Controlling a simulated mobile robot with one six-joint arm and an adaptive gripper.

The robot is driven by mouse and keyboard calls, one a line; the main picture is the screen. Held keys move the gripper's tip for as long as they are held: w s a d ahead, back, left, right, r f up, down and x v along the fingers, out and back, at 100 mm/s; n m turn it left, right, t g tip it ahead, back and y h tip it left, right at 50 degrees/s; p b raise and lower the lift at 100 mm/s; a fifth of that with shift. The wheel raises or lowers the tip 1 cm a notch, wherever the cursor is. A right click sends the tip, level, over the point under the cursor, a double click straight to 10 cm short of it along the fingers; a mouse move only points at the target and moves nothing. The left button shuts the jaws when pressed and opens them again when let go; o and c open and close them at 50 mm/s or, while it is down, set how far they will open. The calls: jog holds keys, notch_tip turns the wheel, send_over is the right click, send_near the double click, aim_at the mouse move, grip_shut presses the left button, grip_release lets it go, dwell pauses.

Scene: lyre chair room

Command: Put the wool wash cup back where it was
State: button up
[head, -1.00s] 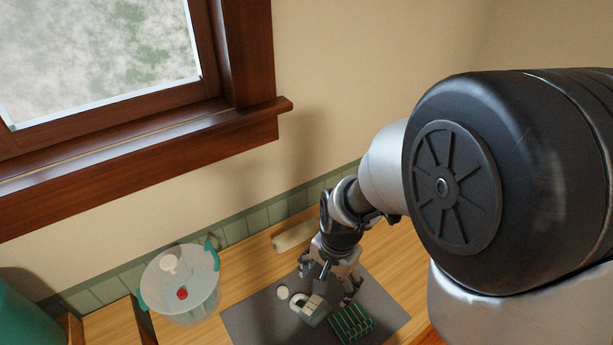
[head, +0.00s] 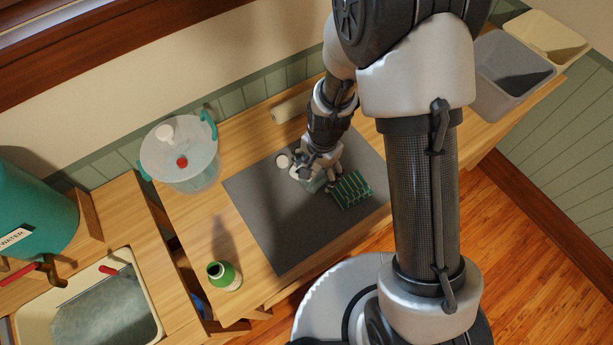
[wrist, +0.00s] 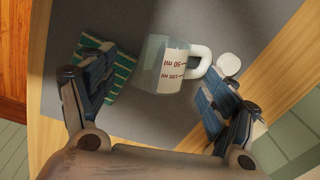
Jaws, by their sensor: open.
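The wool wash cup is a clear measuring cup (wrist: 165,66) with red 50 ml and 100 ml marks and a white handle. It is on the dark grey mat (wrist: 135,20), and in the head view it is mostly hidden beneath my gripper. My gripper (wrist: 155,88) is open, with one finger on each side of the cup in the wrist view. The right finger is near the handle; I cannot tell whether it touches. In the head view my gripper (head: 318,170) is low over the mat.
The mat's front left is clear.

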aim_at(313, 176)
jog(key=f, duration=0.1)
jog(key=f+b, duration=0.1)
jog(key=f, duration=0.1)
jog(key=a+f+b, duration=0.1)
jog(key=f, duration=0.1)
jog(key=shift+w+f, duration=0.1)
jog(key=shift+w, duration=0.15)
jog(key=c, duration=1.3)
notch_tip(313, 176, up, 20)
jog(key=p, duration=0.6)
jog(key=w+d+f+n+b, duration=0.1)
jog(key=d+f+n+b, duration=0.2)
jog(key=d+n, duration=0.5)
jog(key=d, duration=0.4)
jog(key=shift+w+d+f+g+b, duration=0.15)
jog(key=shift+w+f+g+b, duration=0.15)
jog(key=shift+w+f+b, duration=0.1)
